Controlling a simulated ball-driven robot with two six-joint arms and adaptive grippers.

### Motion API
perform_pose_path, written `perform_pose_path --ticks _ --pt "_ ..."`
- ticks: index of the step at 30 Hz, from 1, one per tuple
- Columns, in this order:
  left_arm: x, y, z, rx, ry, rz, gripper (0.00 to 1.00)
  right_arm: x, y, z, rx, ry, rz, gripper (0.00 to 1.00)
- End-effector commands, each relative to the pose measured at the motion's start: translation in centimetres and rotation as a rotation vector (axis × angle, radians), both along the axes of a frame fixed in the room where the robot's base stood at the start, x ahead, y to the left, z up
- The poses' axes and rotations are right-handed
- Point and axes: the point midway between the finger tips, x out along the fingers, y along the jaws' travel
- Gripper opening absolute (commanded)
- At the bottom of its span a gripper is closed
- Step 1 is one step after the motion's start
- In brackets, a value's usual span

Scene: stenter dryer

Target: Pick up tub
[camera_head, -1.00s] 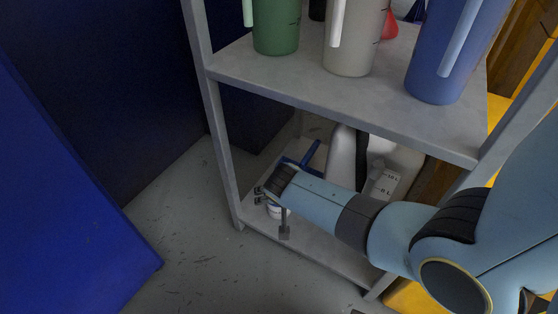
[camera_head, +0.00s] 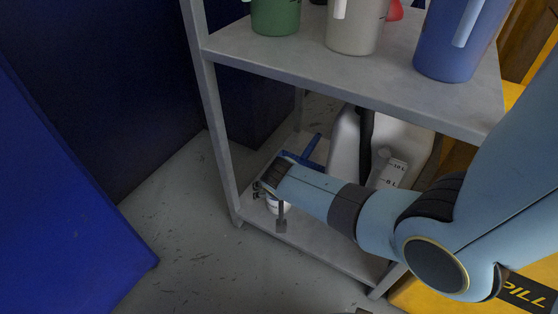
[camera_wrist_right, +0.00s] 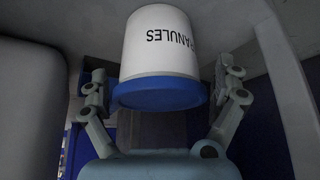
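The tub (camera_wrist_right: 162,42) is white with a blue lid and dark lettering that reads upside down in the right wrist view. In the head view a small white part of the tub (camera_head: 277,206) shows on the bottom shelf, mostly hidden by my gripper. My right gripper (camera_head: 270,203) reaches in low at the front of that shelf. In the wrist view its two fingers (camera_wrist_right: 165,85) stand apart on either side of the tub, near the lid, with a gap on each side. My left gripper is not in view.
The grey rack's bottom shelf (camera_head: 325,246) also holds a white canister (camera_head: 409,139) and a blue tool (camera_head: 309,151) behind my gripper. The upper shelf (camera_head: 330,78) carries green, grey and blue jugs close above my arm. Open floor (camera_head: 185,215) lies left of the rack.

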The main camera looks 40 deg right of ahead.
Motion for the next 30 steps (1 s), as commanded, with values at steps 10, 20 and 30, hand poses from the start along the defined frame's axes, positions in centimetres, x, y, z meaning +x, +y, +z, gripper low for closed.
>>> perform_pose_path --ticks 10,20,30 --pt "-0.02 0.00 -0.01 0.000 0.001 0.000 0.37 -0.06 0.00 -0.04 0.001 0.001 0.000 0.49" --pt "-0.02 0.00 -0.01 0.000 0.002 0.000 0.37 -0.09 0.00 -0.07 0.000 0.001 0.000 0.35" --pt "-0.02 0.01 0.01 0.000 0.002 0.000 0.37 -0.03 0.03 0.02 0.001 0.001 0.000 0.35"
